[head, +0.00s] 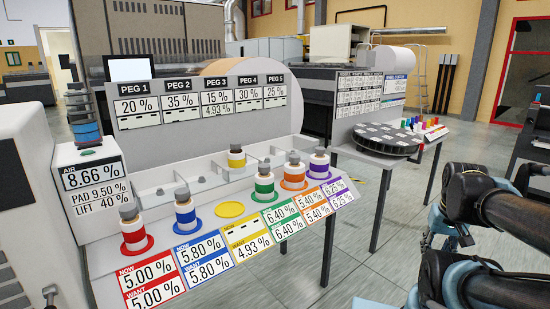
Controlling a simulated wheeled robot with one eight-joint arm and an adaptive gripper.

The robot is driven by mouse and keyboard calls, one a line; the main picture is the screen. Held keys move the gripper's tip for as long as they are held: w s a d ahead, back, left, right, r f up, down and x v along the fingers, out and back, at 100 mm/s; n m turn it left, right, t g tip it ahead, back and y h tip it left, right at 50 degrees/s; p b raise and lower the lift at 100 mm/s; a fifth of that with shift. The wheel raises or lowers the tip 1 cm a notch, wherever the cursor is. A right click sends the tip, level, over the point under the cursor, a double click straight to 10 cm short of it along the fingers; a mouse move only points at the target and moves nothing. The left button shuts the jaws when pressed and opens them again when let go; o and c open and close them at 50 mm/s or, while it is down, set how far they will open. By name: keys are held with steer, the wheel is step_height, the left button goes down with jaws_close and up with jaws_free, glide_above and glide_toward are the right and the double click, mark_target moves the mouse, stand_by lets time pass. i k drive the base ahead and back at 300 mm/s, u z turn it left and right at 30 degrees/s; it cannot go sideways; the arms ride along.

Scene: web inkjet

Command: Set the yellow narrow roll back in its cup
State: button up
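The yellow narrow roll (236,160) has a grey top and stands upright at the back of the white bench, below the PEG 3 sign (216,102). Its exact support is unclear. The yellow cup (229,210) is a flat round disc in the front row between the blue and green rolls, with nothing on it. The yellow card (247,240) before it shows dashes under NOW and 4.93 % under WANT. Dark and teal links of my arm show at the right edge, apart from the bench. My gripper's fingers are not in view.
Red (132,233), blue (185,216), green (264,186), orange (294,175) and purple (319,165) rolls stand upright in the front row. A white AIR stand (92,200) is at left. A dark round turntable (385,139) is on the right table.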

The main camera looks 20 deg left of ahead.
mark_target(236, 156)
steer(key=z, duration=1.25)
steer(key=k, duration=1.35)
steer(key=u, duration=2.15)
steer(key=i, duration=1)
